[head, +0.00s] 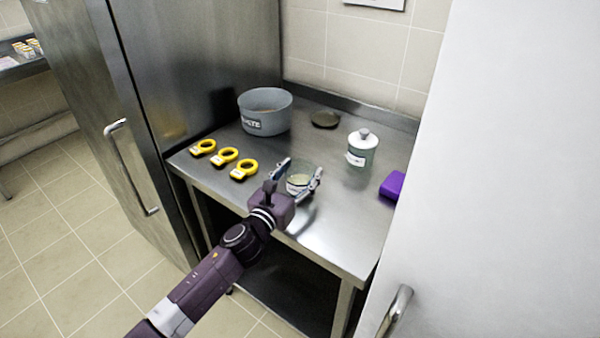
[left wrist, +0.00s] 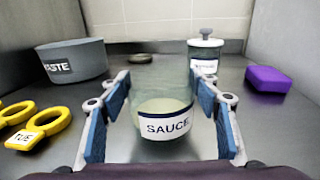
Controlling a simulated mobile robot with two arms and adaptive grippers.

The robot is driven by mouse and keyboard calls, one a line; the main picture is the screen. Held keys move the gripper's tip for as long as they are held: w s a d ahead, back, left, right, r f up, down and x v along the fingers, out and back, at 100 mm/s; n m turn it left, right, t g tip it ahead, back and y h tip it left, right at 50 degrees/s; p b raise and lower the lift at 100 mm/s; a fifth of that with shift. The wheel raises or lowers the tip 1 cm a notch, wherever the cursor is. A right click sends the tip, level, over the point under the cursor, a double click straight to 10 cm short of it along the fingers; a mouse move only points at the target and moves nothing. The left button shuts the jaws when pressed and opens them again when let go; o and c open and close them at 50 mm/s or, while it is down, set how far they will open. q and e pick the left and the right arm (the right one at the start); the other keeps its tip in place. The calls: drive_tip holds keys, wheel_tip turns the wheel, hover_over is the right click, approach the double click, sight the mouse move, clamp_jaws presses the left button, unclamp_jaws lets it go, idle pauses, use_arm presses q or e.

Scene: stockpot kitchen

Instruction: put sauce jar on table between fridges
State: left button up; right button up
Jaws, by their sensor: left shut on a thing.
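The sauce jar (head: 299,182) is a clear glass jar with pale contents and a white label. The label reads SAUCE in the left wrist view (left wrist: 168,125). My left gripper (head: 298,172) has its fingers on both sides of the jar and is shut on it. The jar is upright at the front part of the steel table (head: 325,235); I cannot tell whether its base touches the top. The table stands between a steel fridge (head: 200,60) on the left and a pale fridge (head: 490,170) on the right. My right gripper is not in view.
A grey WASTE pot (head: 265,112) stands at the back left, with several yellow tagged rings (head: 224,157) in front. A dark round disc (head: 325,119), a white-lidded jar (head: 362,148) and a purple block (head: 392,185) are behind and right. The front right tabletop is clear.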

use_arm(q)
drive_tip(key=o, duration=1.5)
drive_tip(key=shift+o, duration=0.2)
drive_tip(key=v, duration=1.2)
